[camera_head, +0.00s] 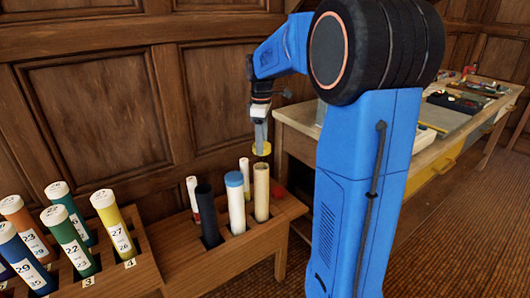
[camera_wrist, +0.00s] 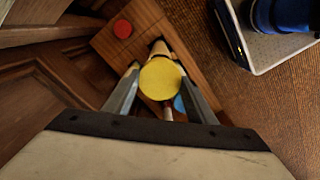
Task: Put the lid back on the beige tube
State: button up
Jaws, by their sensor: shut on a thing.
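My gripper (camera_head: 260,138) is shut on a round yellow lid (camera_head: 261,149), which shows face-on between the fingers in the wrist view (camera_wrist: 160,78). The beige tube (camera_head: 261,195) stands upright at the right end of a wooden rack, with no lid on its top. In the head view the lid is a little above the tube's mouth, with a gap between them. In the wrist view the lid hides most of the tube, and only a beige part (camera_wrist: 159,48) shows past the lid's edge.
The rack (camera_head: 225,257) also holds a blue-capped tube (camera_head: 235,205), a dark tube (camera_head: 207,218) and slim pale tubes behind. A red lid (camera_head: 278,192) lies on the rack beside the beige tube. A second rack (camera_head: 140,266) with numbered tubes stands left. A workbench (camera_head: 300,118) is right.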

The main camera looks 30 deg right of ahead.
jog(key=shift+w+f, duration=0.1)
jog(key=shift+f, duration=3)
jog(key=shift+f, duration=0.15)
jog(key=o, duration=1.6)
jog(key=shift+c, duration=0.2)
jog(key=shift+r, duration=3.5)
